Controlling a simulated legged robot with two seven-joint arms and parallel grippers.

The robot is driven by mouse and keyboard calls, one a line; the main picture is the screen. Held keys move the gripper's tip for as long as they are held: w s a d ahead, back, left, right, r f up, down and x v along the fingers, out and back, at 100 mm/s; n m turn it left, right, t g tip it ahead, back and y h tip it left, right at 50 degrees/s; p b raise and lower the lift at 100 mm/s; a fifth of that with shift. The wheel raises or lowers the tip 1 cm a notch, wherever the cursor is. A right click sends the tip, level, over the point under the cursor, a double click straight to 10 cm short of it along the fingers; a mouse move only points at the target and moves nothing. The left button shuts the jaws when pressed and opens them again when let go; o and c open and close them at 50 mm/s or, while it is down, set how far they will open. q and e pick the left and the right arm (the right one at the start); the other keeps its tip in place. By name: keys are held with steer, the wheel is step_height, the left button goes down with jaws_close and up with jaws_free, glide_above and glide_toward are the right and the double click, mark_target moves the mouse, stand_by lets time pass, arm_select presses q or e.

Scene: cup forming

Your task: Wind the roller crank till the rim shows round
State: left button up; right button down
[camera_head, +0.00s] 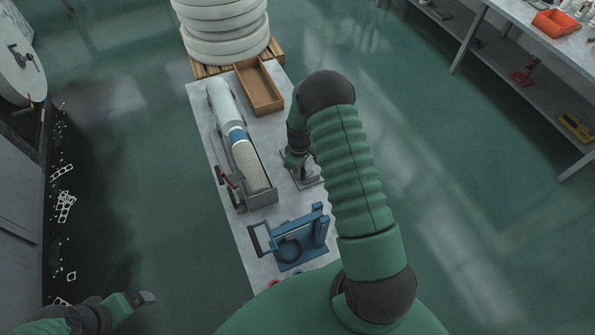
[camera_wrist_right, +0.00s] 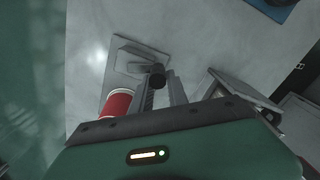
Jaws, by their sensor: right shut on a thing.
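In the right wrist view, the roller device (camera_wrist_right: 128,62) is a grey metal fixture on the pale tabletop. Its dark crank knob (camera_wrist_right: 157,74) lies at the fingertips of my right gripper (camera_wrist_right: 160,88), which is shut on it. A red cup (camera_wrist_right: 117,106) with a pale band at its upper end lies beside the fixture; my gripper's body hides its lower part. In the head view, my right gripper (camera_head: 303,172) reaches down to the fixture, mostly hidden by my arm. My left gripper (camera_head: 142,298) hangs at lower left, away from the table; its jaw opening is unclear.
On the narrow table (camera_head: 212,160), a long row of nested cups (camera_head: 250,168) lies in a grey cradle, left of the fixture. A blue press (camera_head: 313,237) stands nearer me. A brown tray (camera_head: 260,92) is at the far end.

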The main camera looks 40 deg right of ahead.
steer(key=shift+d+r, duration=0.1)
steer(key=shift+d, duration=0.25)
